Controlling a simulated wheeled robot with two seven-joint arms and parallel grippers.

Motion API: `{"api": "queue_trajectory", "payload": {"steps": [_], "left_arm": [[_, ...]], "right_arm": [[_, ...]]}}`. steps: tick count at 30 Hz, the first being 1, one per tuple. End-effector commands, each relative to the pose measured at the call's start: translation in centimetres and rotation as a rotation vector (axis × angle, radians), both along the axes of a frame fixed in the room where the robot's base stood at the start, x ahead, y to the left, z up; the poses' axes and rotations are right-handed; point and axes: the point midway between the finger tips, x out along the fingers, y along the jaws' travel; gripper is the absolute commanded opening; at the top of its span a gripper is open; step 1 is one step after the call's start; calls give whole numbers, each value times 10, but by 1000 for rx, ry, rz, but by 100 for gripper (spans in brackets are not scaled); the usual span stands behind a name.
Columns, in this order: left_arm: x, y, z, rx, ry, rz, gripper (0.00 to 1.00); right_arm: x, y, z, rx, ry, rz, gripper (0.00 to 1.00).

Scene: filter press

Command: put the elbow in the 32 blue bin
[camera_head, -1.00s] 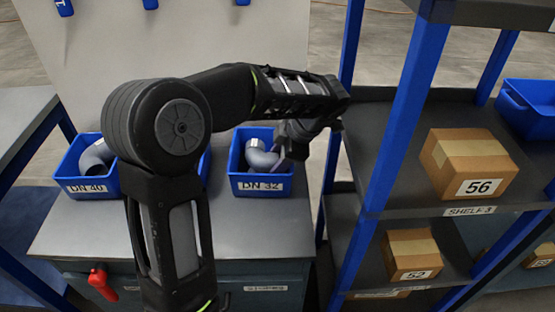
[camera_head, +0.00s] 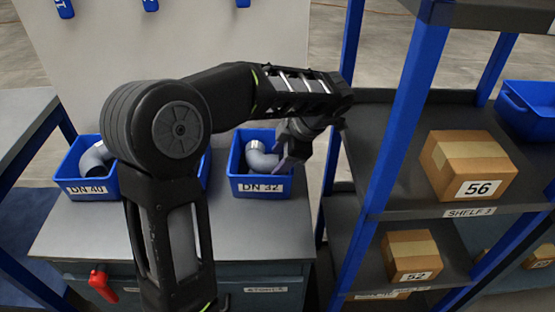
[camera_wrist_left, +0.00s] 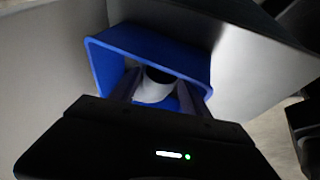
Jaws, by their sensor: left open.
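The blue bin labelled DN 32 (camera_head: 262,187) stands on the grey bench top. A grey pipe elbow (camera_head: 261,159) lies inside it, toward the back. My left gripper (camera_head: 292,160) is over the bin's right side, with its fingers pointing down beside the elbow. In the left wrist view the bin (camera_wrist_left: 150,42) surrounds the elbow (camera_wrist_left: 154,88), whose dark round opening shows. My left gripper (camera_wrist_left: 157,84) is open there, with one finger on each side of the elbow. Whether the fingers touch it I cannot tell. My right gripper is out of view.
A blue DN 40 bin (camera_head: 92,188) with a grey elbow (camera_head: 95,158) stands at left. Another blue bin is mostly hidden behind my arm. A shelf rack with blue posts (camera_head: 400,120) and cardboard boxes (camera_head: 468,165) stands close at right. Bench space in front of DN 32 is clear.

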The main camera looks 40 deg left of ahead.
Motion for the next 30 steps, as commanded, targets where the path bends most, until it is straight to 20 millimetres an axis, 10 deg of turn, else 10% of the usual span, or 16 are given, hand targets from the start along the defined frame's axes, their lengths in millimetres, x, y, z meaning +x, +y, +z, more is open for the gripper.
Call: {"api": "queue_trajectory", "payload": {"steps": [12, 30], "left_arm": [[2, -37, 80, -1, 0, -4, 54], [2, -48, 94, 0, 0, 0, 54]], "right_arm": [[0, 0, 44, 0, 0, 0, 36], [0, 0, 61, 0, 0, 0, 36]]}}
